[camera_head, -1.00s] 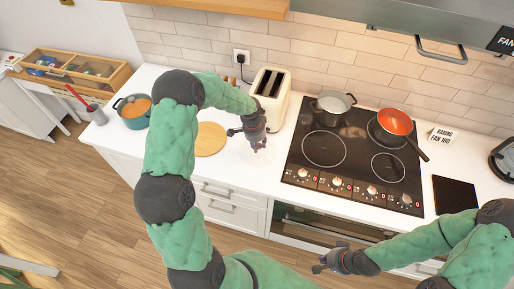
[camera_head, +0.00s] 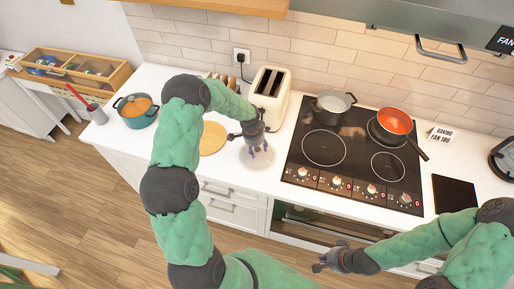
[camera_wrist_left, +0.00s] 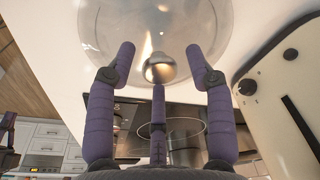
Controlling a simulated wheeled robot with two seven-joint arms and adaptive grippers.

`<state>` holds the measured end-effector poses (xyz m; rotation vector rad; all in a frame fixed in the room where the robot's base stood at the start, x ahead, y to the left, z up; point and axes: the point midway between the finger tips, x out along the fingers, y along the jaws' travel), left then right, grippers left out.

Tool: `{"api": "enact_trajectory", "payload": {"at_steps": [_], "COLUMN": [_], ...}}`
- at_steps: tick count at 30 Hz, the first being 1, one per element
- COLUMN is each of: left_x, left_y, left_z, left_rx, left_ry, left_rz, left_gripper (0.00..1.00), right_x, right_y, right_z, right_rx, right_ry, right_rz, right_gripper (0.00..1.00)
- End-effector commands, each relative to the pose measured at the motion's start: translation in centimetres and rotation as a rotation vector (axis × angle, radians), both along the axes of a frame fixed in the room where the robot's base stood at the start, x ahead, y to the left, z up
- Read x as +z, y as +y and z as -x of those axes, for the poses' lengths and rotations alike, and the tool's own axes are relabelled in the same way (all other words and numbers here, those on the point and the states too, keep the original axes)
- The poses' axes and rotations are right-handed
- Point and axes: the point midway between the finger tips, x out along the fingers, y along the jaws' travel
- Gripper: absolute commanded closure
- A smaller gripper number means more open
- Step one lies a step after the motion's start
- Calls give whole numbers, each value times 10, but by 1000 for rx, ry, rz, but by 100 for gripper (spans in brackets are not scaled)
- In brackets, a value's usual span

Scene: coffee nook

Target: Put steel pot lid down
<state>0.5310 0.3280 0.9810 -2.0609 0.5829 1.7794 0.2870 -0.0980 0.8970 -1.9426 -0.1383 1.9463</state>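The pot lid (camera_wrist_left: 100,30) is a clear glass disc with a round steel knob (camera_wrist_left: 160,69). In the head view the lid (camera_head: 258,164) shows faintly on the white counter, left of the hob. My left gripper (camera_head: 257,150) points down over it. In the left wrist view my left gripper (camera_wrist_left: 159,68) has its fingers spread wide around the knob, with gaps on both sides. The steel pot (camera_head: 333,106) stands on the hob's back left. My right gripper (camera_head: 320,266) is low in front of the counter, away from the lid; its fingers are too small to judge.
A cream toaster (camera_head: 269,96) stands behind my left gripper and a round wooden board (camera_head: 211,138) lies to its left. The black hob (camera_head: 349,165) is to the right, with a red pan (camera_head: 395,122). A teal pot (camera_head: 137,112) stands far left.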

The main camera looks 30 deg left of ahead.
Motion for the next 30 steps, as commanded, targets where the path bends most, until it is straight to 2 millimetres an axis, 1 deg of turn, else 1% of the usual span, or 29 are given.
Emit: {"api": "enact_trajectory", "payload": {"at_steps": [9, 11, 13, 17, 24, 30], "left_x": [2, 5, 12, 34, 82, 111], "left_y": [0, 0, 1, 3, 6, 8], "left_z": [0, 0, 0, 3, 9, 13], "left_rx": [0, 0, 1, 1, 0, 1], "left_ry": [0, 0, -3, -5, -4, -3], "left_rz": [0, 0, -1, -2, -1, -1], "left_gripper": [45, 45, 45, 45, 45, 45], "right_x": [2, 4, 3, 2, 0, -1], "right_y": [0, 0, 0, 0, 0, 0], "right_z": [0, 0, 0, 0, 0, 0], "right_rx": [0, 0, 0, 0, 0, 0], "right_ry": [0, 0, -1, 0, 0, 0], "right_rz": [0, 0, 0, 0, 0, 0], "right_gripper": [100, 100, 100, 100, 100, 100]}}
